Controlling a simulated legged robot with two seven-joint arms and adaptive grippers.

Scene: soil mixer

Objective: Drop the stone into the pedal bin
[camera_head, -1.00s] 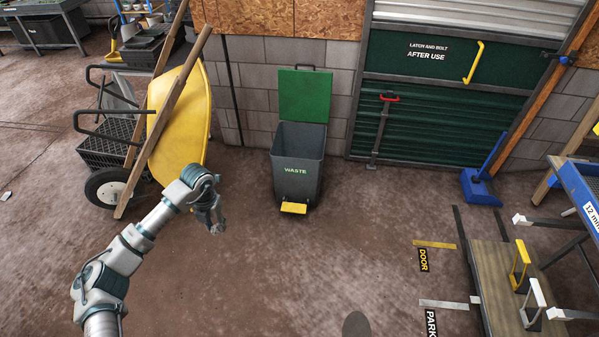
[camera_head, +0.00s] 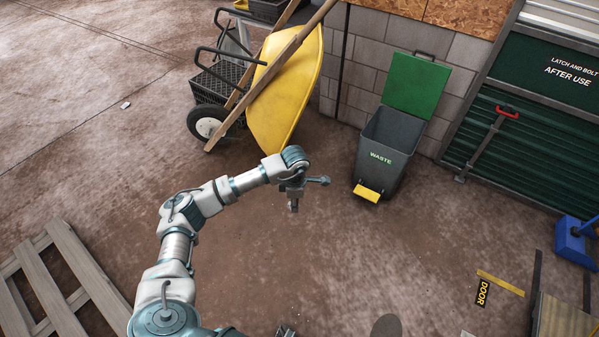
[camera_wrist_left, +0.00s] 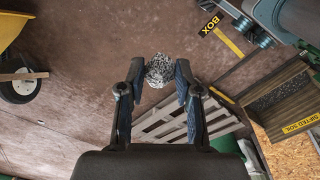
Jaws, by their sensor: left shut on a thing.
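The grey pedal bin (camera_head: 385,150), marked WASTE, stands against the block wall. Its green lid (camera_head: 416,84) is raised and its yellow pedal (camera_head: 367,193) is at the front bottom. My left gripper (camera_head: 294,206) is to the left of the bin in the head view, apart from it. In the left wrist view, my left gripper (camera_wrist_left: 159,80) is shut on the speckled grey stone (camera_wrist_left: 159,70), held between the fingertips. The stone cannot be made out in the head view. A small dark part at the bottom edge may be my right gripper (camera_head: 285,331); its jaws cannot be made out.
A yellow wheelbarrow (camera_head: 287,88) with wooden handles leans on the wall left of the bin. A pallet (camera_head: 55,285) lies at the lower left. A blue-based tool (camera_head: 574,240) stands at the right. The brown floor in front of the bin is clear.

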